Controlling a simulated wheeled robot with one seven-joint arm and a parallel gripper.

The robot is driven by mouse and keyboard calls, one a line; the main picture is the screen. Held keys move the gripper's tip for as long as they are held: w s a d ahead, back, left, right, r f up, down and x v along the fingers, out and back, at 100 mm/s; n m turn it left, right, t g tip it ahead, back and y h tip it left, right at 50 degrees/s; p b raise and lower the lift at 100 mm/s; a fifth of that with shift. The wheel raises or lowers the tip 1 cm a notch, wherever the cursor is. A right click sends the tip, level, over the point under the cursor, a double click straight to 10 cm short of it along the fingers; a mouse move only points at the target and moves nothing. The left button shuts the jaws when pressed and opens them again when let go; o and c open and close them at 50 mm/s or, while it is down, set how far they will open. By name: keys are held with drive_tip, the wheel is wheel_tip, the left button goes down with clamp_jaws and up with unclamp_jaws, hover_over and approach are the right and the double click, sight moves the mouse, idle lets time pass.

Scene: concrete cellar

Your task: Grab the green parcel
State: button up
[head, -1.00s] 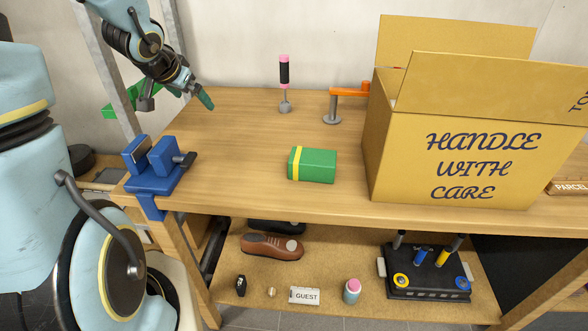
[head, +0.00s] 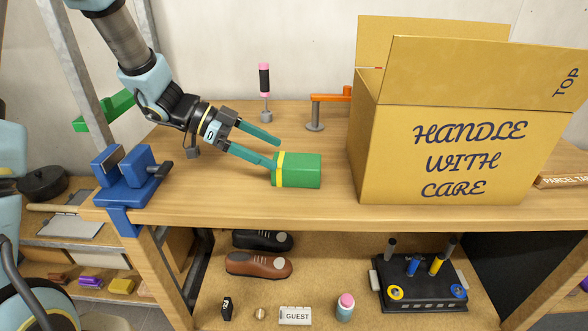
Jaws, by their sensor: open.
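The green parcel (head: 303,170) lies on the wooden workbench, left of the large cardboard box. It is a small green block with a yellow band near its left end. My gripper (head: 276,154) is open, with two green fingers pointing right toward the parcel. The nearer fingertip overlaps the parcel's left end in the picture. The farther fingertip is just beyond its upper left corner. I cannot tell whether either finger touches it.
The large open cardboard box (head: 440,145) stands close right of the parcel. A blue vise (head: 130,180) is clamped at the bench's left. A pink-and-black handled tool (head: 265,90) and an orange-armed stand (head: 316,112) stand behind. Shoes (head: 258,265) lie on the lower shelf.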

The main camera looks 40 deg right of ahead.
sight(291, 160)
drive_tip(key=shift+p+x, duration=0.8)
drive_tip(key=shift+x, duration=2.8)
drive_tip(key=shift+d, duration=0.1)
drive_tip(key=shift+c, duration=0.2)
drive_tip(key=c, duration=1.4)
